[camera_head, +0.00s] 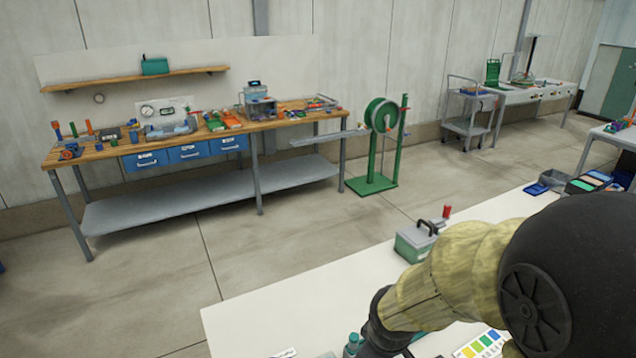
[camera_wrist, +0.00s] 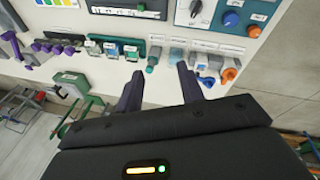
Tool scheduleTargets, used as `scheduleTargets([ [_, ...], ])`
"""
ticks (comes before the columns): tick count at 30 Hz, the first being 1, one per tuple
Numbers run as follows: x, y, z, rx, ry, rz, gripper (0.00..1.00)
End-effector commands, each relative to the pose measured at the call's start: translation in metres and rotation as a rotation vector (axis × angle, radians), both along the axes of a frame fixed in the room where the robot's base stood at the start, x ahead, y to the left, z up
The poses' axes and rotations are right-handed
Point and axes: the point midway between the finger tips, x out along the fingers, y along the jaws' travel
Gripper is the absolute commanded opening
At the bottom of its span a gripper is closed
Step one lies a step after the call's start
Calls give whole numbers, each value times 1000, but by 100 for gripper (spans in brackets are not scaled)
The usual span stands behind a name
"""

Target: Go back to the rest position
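My gripper (camera_wrist: 160,71) shows in the wrist view, its two dark fingers spread apart with nothing held between them. Blue (camera_wrist: 207,78) and orange (camera_wrist: 230,72) fittings sit to the right of the right finger.
A white table (camera_head: 290,310) is in front, with a green box with a black handle (camera_head: 415,243) beside my arm. A wooden workbench (camera_head: 190,143) stands along the wall, with a green reel stand (camera_head: 373,184) to its right. Open floor lies between bench and table.

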Motion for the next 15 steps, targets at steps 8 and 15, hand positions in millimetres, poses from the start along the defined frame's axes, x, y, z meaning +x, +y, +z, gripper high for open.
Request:
scheduleTargets([
  [8, -21, -32, 9, 211, 12, -670, 38],
  [15, -24, -34, 10, 240, 17, -758, 38],
])
